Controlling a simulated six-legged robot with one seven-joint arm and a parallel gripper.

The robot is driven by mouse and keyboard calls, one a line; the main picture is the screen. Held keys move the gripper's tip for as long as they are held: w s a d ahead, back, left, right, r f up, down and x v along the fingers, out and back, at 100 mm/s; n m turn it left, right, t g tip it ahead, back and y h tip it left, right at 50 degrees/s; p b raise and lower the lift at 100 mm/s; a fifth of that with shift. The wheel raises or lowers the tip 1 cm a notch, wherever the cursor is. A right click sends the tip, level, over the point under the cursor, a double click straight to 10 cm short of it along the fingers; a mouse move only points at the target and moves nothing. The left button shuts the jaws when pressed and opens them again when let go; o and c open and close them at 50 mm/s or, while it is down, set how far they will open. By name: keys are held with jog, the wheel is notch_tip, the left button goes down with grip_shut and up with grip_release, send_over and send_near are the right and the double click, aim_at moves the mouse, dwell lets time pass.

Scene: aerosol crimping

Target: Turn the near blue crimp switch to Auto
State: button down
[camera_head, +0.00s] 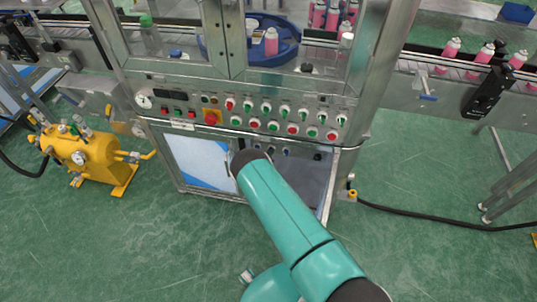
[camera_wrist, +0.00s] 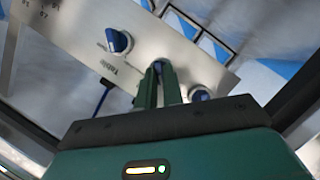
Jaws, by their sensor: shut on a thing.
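In the wrist view my gripper (camera_wrist: 159,75) points at a metal switch panel (camera_wrist: 70,25). Its two green fingers are closed on a small dark blue switch (camera_wrist: 158,66), mostly hidden between the fingertips. I cannot read its label or its setting. A second blue switch (camera_wrist: 118,42) with a white pointer line is on the panel to the upper left, beside a label that seems to read "Table". A third blue switch (camera_wrist: 200,94) is to the right of the fingers, partly seen. In the head view my arm covers the gripper at the machine's lower opening.
Above the opening, the machine's front panel (camera_head: 180,100) carries several red and green buttons and a red emergency stop (camera_head: 212,118). An open cabinet door (camera_head: 200,160) is left of my arm. A yellow pump unit (camera_head: 75,155) stands on the left. Green floor is clear in front.

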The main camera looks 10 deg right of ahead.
jog(key=c, duration=1.5)
grip_release()
jog(key=shift+c, duration=0.2)
jog(key=v, duration=1.3)
jog(key=shift+s+a, duration=0.25)
jog(key=shift+s, duration=0.05)
jog(key=shift+r, duration=0.1)
jog(key=shift+s, duration=0.1)
